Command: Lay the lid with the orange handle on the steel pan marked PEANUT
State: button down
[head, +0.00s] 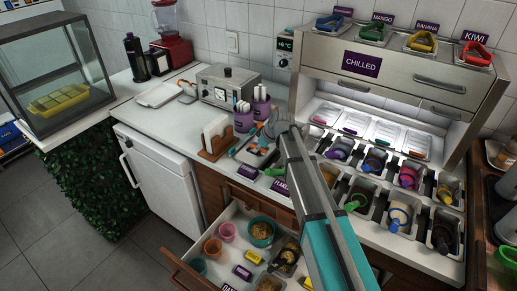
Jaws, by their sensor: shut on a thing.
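My arm reaches in from the bottom right, and my gripper (262,140) is low over the counter, just right of the wooden napkin holder. It is small in view and partly hidden by my wrist. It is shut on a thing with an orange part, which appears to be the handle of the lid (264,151). The lid's outline is hard to make out, and I cannot tell whether it touches a pan. Purple labels stand at the counter's front edge; one reads FLAKES (281,187). No label reading PEANUT can be made out.
The chilled unit (362,65) stands at the right, with several topping pans and coloured scoops before it. An open drawer (225,235) holding small tubs juts out below. The napkin holder (216,140) and purple cups (262,108) stand close to my gripper.

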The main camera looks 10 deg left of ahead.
jog(key=c, duration=0.6)
grip_release()
jog(key=c, duration=0.4)
jog(key=shift+o, duration=0.2)
jog(key=shift+r, duration=0.1)
jog(key=shift+r+p, duration=3.95)
jog(key=shift+p, duration=0.1)
